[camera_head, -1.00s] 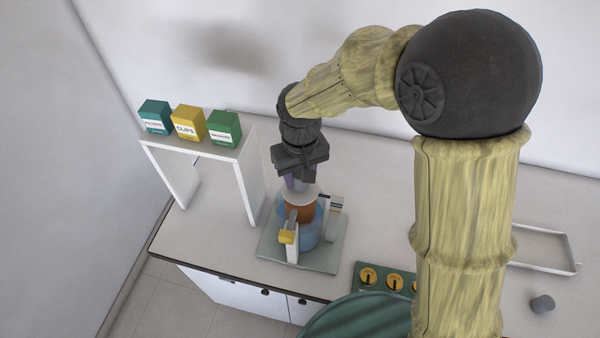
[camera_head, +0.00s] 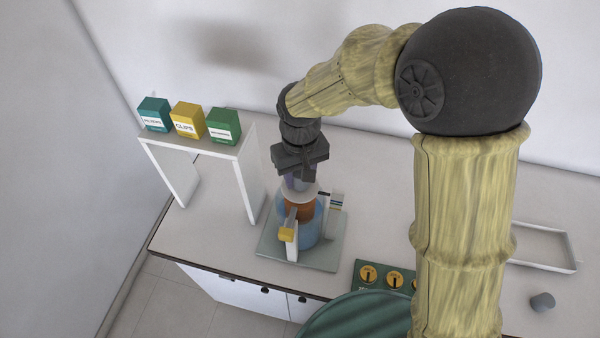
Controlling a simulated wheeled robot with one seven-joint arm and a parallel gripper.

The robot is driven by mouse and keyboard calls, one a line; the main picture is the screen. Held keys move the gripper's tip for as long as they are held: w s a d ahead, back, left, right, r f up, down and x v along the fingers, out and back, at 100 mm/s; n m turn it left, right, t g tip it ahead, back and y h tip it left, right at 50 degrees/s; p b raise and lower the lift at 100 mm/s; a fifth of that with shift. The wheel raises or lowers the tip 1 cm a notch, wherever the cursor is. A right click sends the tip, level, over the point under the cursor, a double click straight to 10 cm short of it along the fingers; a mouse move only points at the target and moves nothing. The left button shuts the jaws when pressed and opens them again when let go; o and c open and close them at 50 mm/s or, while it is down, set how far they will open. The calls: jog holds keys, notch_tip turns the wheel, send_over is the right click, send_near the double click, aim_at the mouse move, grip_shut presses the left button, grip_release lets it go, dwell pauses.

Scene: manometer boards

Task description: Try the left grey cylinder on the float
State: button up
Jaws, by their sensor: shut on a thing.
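The float (camera_head: 299,211) is an orange-brown body with a pale disc (camera_head: 300,194) on top, in a clear vessel of blue liquid (camera_head: 313,232). The vessel stands on a grey-green base plate (camera_head: 270,246). My gripper (camera_head: 297,184) points down right above the pale disc. It is shut on a small greyish-purple piece, which looks like the grey cylinder and is mostly hidden by the fingers. I cannot tell whether the piece touches the disc. Another grey cylinder (camera_head: 542,302) lies on the counter at the far right.
A white stand (camera_head: 250,180) to the left carries teal, yellow and green boxes (camera_head: 188,120). A yellow-tipped post (camera_head: 288,236) rises by the vessel. A green panel with yellow dials (camera_head: 368,274) is in front right. A shallow white tray (camera_head: 545,243) lies right, partly behind my arm.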

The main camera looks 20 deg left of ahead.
aim_at(300, 171)
jog(key=shift+f+b, duration=0.3)
jog(key=shift+f, duration=0.15)
jog(key=o, duration=1.3)
jog(key=shift+c, duration=0.2)
notch_tip(300, 171, up, 17)
jog(key=b, duration=0.3)
jog(key=shift+r, duration=0.2)
